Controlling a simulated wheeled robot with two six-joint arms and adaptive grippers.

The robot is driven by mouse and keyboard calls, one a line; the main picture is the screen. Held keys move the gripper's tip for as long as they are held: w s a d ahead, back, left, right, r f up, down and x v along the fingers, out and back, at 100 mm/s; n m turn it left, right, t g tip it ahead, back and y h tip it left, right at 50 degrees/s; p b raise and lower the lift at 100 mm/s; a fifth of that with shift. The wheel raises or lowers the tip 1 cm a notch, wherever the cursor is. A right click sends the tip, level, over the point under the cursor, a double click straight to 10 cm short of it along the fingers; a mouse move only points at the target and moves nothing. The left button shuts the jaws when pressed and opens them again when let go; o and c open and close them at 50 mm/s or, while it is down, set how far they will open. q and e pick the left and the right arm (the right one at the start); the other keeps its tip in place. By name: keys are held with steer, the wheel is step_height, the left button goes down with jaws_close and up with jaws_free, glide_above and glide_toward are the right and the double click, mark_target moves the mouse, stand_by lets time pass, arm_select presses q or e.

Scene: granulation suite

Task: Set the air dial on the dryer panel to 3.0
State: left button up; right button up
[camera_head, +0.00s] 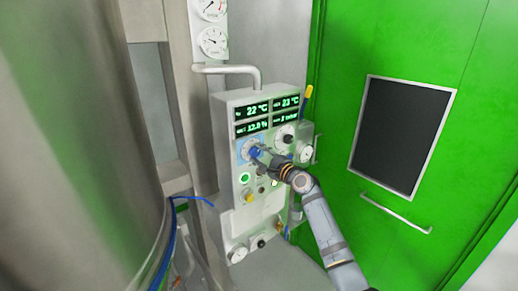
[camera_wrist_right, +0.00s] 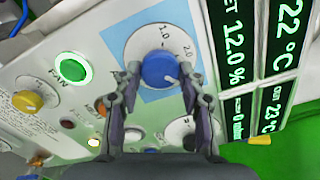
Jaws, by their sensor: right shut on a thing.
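The dryer panel (camera_head: 236,112) is a pale box with green digital readouts, in the middle of the head view. A blue dial knob (camera_wrist_right: 158,68) sits on a white round scale with a light blue backing; the marks 1.0 and 2.0 show in the right wrist view. The knob's white pointer mark faces lower right in that view, close to a finger; the scale beyond is partly hidden. My right gripper (camera_wrist_right: 160,76) is shut on the blue knob, one finger on each side. In the head view my right gripper (camera_head: 260,155) covers part of this dial. My left gripper is out of view.
A lit green button (camera_wrist_right: 71,68) and a yellow knob (camera_wrist_right: 28,101) are beside the dial. Another dial (camera_head: 286,135) is at its upper right. A large metal vessel (camera_head: 70,140) stands at left, a green door (camera_head: 450,100) at right.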

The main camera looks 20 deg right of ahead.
steer(key=shift+m+p, duration=0.65)
steer(key=shift+m, duration=0.25)
steer(key=o, duration=1.2)
steer(key=shift+c, duration=0.2)
